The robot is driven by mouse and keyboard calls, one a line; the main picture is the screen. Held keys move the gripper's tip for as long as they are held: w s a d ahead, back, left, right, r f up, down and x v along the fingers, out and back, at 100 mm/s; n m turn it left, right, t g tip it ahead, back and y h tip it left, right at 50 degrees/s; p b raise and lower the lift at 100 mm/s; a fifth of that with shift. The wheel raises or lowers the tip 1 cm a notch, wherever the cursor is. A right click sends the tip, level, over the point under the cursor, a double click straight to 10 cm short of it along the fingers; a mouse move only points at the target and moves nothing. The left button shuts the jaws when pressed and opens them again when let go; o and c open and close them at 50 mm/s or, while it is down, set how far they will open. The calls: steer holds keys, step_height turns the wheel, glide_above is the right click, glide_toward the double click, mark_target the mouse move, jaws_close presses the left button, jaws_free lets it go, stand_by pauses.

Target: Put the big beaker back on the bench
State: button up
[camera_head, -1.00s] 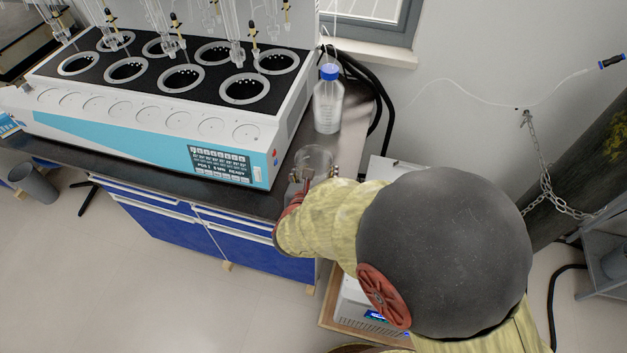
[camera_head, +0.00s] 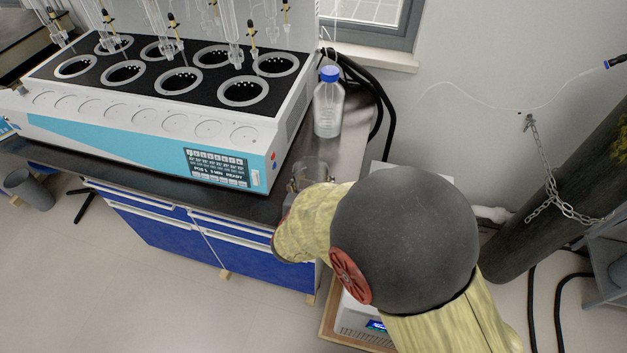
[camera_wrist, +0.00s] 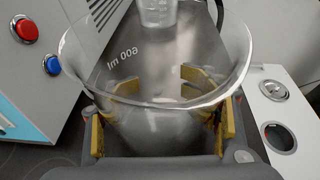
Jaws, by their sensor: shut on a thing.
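The big beaker is clear glass, marked 600 ml, and fills the middle of the wrist view (camera_wrist: 150,85). My gripper (camera_wrist: 160,115) is shut on it, with yellow finger pads on both sides of its body. In the head view the beaker (camera_head: 311,170) shows at the right end of the dark bench (camera_head: 235,203), right of the distiller. My arm hides most of my gripper and the beaker's lower part there. The beaker looks roughly upright. I cannot tell whether its base touches the bench top.
The white and blue distiller (camera_head: 150,130) fills the bench to the left. A blue-capped bottle (camera_head: 328,105) stands behind the beaker. Black hoses (camera_head: 378,100) run along the bench's right edge. A white device (camera_wrist: 280,110) lies right of the beaker in the wrist view.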

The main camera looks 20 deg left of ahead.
steer(key=o, duration=1.6)
steer(key=shift+o, duration=0.2)
steer(key=shift+r+p, duration=0.25)
steer(key=shift+p, duration=0.1)
steer(key=p+v, duration=0.3)
steer(key=v, duration=0.9)
steer(key=shift+p, duration=0.35)
steer(key=shift+f, duration=0.1)
